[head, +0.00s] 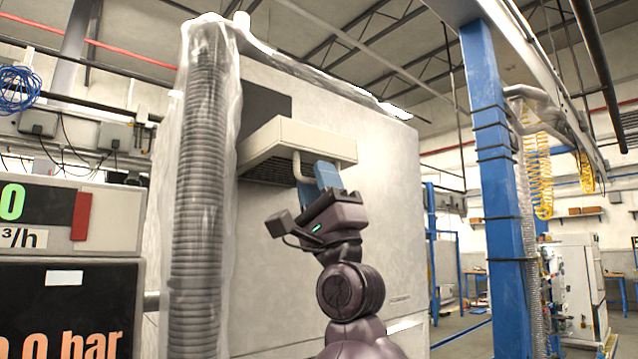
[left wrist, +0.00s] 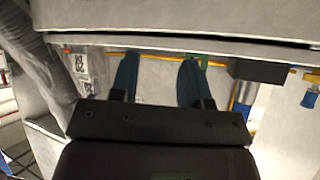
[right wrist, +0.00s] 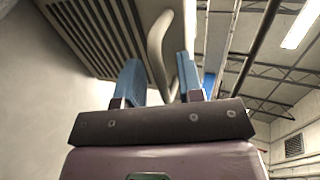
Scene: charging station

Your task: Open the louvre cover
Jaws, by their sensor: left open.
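The louvre cover (head: 292,147) is a beige slatted panel that stands out from the upper front of a large grey cabinet, swung up, with a dark opening behind it. Its slats (right wrist: 95,35) show from below in the right wrist view. Its pale curved handle (right wrist: 160,45) reaches down towards my right gripper (right wrist: 160,75). The blue fingers are apart, with the handle's lower end near the right-hand finger; contact is unclear. In the head view my right gripper (head: 318,178) is at the handle. My left gripper (left wrist: 157,72) is open and empty below a grey ledge, outside the head view.
A ribbed hose (head: 197,170) under clear wrapping runs up the cabinet's (head: 385,190) left side. A display box (head: 70,215) stands at the left. A blue post (head: 492,170) rises at the right. A yellow line (left wrist: 225,63) and a dark box (left wrist: 258,70) are near my left gripper.

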